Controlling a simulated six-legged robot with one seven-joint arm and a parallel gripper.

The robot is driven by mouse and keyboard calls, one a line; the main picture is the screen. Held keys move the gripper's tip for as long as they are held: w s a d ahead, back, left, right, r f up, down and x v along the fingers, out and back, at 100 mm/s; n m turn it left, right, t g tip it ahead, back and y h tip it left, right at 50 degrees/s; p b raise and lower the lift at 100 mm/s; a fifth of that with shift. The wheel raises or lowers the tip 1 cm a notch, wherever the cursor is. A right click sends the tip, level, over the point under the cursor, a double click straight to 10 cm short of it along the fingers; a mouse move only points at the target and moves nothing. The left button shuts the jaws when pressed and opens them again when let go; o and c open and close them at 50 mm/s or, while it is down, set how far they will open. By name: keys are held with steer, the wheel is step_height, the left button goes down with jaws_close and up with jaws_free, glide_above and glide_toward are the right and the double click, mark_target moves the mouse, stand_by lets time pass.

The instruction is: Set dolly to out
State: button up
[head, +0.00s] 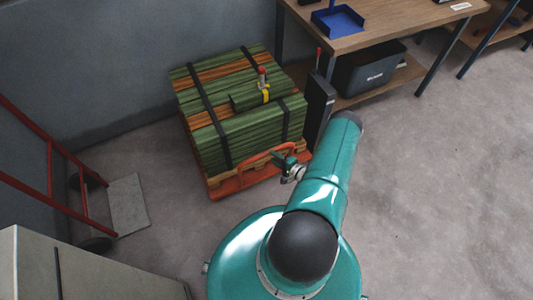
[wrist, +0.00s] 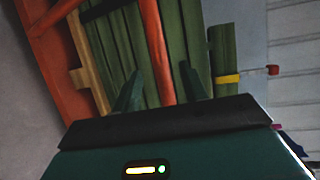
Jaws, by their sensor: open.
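The orange-red dolly (head: 222,189) stands on the floor near the wall, under a pallet of strapped green and brown boards (head: 215,95). Its orange handle bar (head: 262,156) rises at the near side. In the wrist view the dolly frame (wrist: 42,45) is at the left. The handle (wrist: 155,45) runs down between my two fingers, in front of the green boards. My gripper (head: 288,163) is at the right end of the handle. In the wrist view my gripper (wrist: 160,84) is open, with the bar between its fingertips; I cannot tell whether either finger touches it.
A dark upright panel (head: 318,110) stands right of the load. A wooden workbench (head: 400,25) holds a blue tray (head: 338,20), with a grey bin (head: 368,72) below. A red hand truck (head: 50,165) is at left. The floor at right is clear.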

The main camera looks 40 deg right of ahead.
mark_target(267, 153)
steer(key=w, duration=0.3)
steer(key=w+f, duration=0.1)
steer(key=w, duration=0.1)
steer(key=shift+a, duration=0.3)
steer(key=shift+c, duration=0.4)
jaws_close()
